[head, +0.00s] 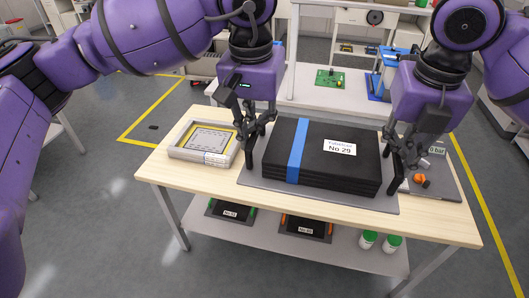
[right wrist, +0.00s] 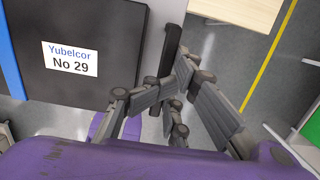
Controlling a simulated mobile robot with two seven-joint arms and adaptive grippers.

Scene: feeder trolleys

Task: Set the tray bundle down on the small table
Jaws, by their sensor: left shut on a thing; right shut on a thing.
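The tray bundle (head: 345,170) is a flat stack of black trays with a blue strap and a white label, "Yubelcor No 29". It sits level on a grey board (head: 300,196). My left gripper (head: 250,137) is shut at the board's left end, my right gripper (head: 405,160) at its right end. In the right wrist view my right gripper (right wrist: 172,105) is at a dark upright handle (right wrist: 173,45) beside the bundle (right wrist: 75,85). Floor shows beyond the board there, with the wooden small table (right wrist: 235,12) further off, so the bundle appears raised. The table (head: 165,182) lies behind it in the head view.
A grey frame tray (head: 232,159) stands on the table's left part, and a grey panel (head: 447,185) with small parts on its right. The lower shelf (head: 340,250) holds dark trays and two green-lidded jars (head: 368,239). A white bench (head: 305,98) stands behind.

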